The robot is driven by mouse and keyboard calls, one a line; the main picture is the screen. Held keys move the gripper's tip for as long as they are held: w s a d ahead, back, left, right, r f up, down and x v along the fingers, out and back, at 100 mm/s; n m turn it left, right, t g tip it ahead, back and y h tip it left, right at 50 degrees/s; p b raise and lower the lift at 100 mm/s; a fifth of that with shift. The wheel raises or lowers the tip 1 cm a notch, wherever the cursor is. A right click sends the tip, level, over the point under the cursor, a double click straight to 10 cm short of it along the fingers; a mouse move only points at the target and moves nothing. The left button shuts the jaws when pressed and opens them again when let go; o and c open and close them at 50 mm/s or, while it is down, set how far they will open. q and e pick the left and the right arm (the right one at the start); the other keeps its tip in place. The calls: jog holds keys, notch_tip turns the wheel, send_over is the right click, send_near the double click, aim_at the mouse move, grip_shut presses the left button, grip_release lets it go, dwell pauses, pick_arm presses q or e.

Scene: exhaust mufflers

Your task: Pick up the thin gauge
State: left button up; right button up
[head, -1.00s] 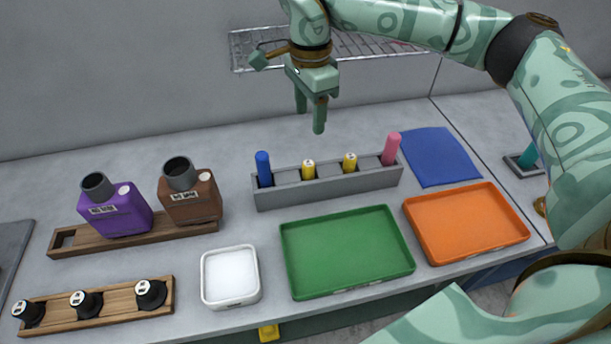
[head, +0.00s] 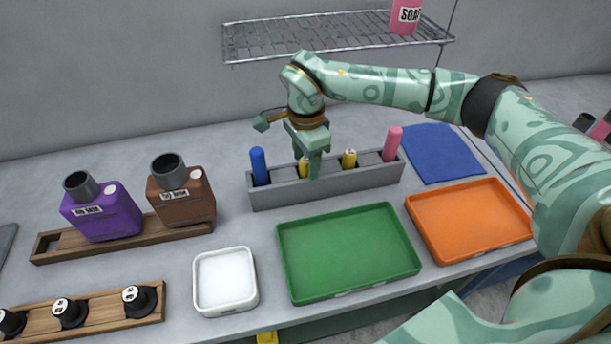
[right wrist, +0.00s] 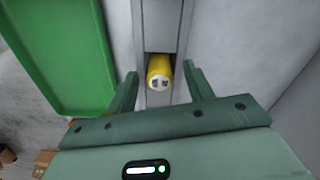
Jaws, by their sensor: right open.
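A grey rack (head: 280,193) holds two short yellow gauges with marked tops. The left one (head: 303,173) is partly hidden by my right gripper (head: 309,166); the right one (head: 349,158) is clear. I cannot tell from their labels which is the thin gauge. My right gripper is low over the rack. In the right wrist view (right wrist: 160,73) its open fingers stand on either side of a yellow gauge (right wrist: 159,74), with gaps visible between. The gauge stands upright in its slot. My left gripper is not in view.
A blue peg (head: 259,167) and a pink peg (head: 392,144) stand at the rack's ends. A green tray (head: 350,287) and an orange tray (head: 470,258) lie in front. A white dish (head: 225,308), purple muffler (head: 100,215) and brown muffler (head: 182,200) are left. A wire shelf (head: 285,47) is behind.

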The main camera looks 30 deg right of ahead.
jog(key=c, duration=1)
